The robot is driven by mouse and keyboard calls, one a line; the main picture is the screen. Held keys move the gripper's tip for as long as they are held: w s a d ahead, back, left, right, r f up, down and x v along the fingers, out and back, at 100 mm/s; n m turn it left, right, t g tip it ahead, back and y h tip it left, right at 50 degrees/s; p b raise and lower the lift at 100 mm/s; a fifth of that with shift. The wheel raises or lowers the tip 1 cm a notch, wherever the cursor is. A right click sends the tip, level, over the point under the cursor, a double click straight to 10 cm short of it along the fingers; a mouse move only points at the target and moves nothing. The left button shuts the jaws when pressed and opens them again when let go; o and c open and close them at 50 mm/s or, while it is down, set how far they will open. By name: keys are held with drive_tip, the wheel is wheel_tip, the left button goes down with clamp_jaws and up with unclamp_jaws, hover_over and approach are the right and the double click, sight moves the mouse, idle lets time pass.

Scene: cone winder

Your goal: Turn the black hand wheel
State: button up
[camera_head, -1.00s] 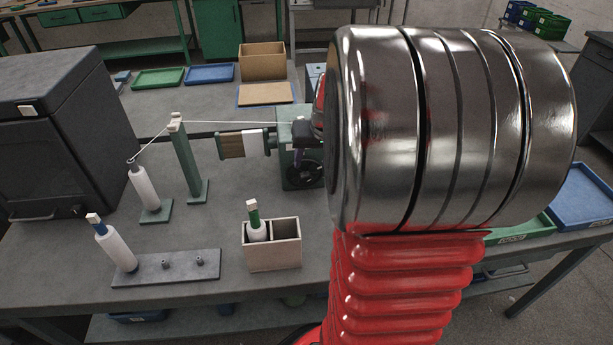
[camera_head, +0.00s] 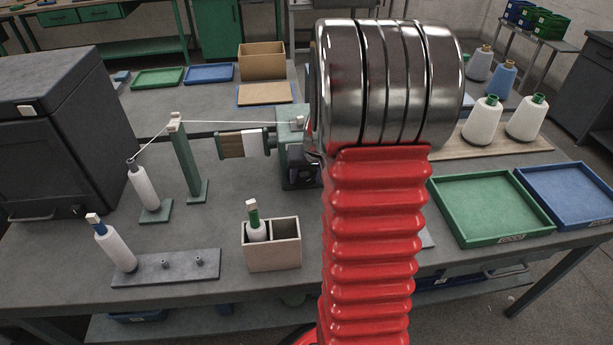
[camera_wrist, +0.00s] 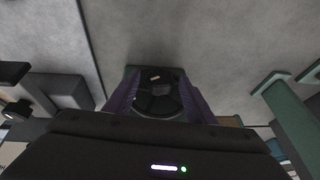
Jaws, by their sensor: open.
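The black hand wheel (camera_wrist: 157,98) shows in the wrist view as a dark disc on the green winder. In the head view it is mostly hidden by my arm and gripper. My gripper (camera_wrist: 158,88) is open, with one purple finger on each side of the wheel. I cannot tell whether the fingers touch it. In the head view, the dark end of my gripper (camera_head: 303,164) is at the front of the green winder housing (camera_head: 287,131). A winding roll (camera_head: 233,145) extends left from the housing, with white yarn running above it.
A green yarn post (camera_head: 188,160) and a white cone (camera_head: 145,188) stand left of the winder. A divided box (camera_head: 272,257) and a peg board (camera_head: 182,265) are at the front. Green (camera_head: 490,207) and blue (camera_head: 568,193) trays lie right.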

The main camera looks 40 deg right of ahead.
drive_tip(key=c, duration=1)
drive_tip(key=shift+c, duration=0.2)
drive_tip(key=shift+w+a+f+n+g+h, duration=0.1)
drive_tip(key=shift+w+a+n+g+h, duration=0.1)
drive_tip(key=shift+g+h, duration=0.35)
drive_tip(key=shift+w+a+r+n+g+h, duration=0.15)
drive_tip(key=shift+g+h, duration=0.15)
drive_tip(key=shift+h, duration=0.5)
drive_tip(key=shift+w+a+f+n+g+h, duration=0.1)
drive_tip(key=shift+a+f+n+g+h, duration=0.1)
drive_tip(key=shift+g+h, duration=0.35)
drive_tip(key=shift+a+h, duration=0.1)
drive_tip(key=shift+h, duration=0.2)
drive_tip(key=shift+w+a+f+n+g+h, duration=0.1)
drive_tip(key=shift+a+f+n+g+h, duration=0.1)
drive_tip(key=shift+g+h, duration=0.4)
drive_tip(key=shift+w+a+f+n+g+h, duration=0.15)
drive_tip(key=shift+g+h, duration=0.15)
drive_tip(key=shift+h, duration=0.5)
drive_tip(key=shift+f+n+g+h, duration=0.1)
drive_tip(key=shift+n+g+h, duration=0.4)
drive_tip(key=shift+h, duration=0.8)
drive_tip(key=o, duration=1)
